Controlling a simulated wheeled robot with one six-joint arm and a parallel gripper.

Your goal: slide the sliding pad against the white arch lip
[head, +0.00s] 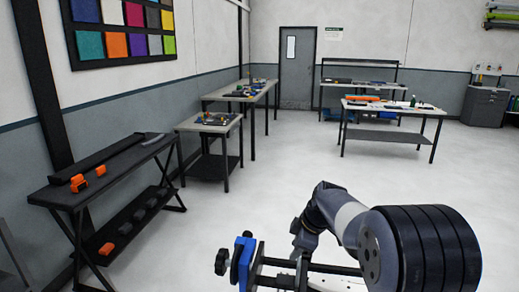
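I cannot make out the sliding pad or the white arch lip in the head view. Small items lie on the tables, but they are too small to identify as the pad. Part of my arm shows at the lower right, with jointed grey and dark links. The fingers of my gripper do not show, so I cannot tell what they hold or touch.
A black folding bench (60,196) with orange-ended tools stands at left. Beyond it are a small table (188,124), a long table (216,95) and a table with orange items (428,111). A grey door (297,75) is behind. The central floor (290,150) is clear.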

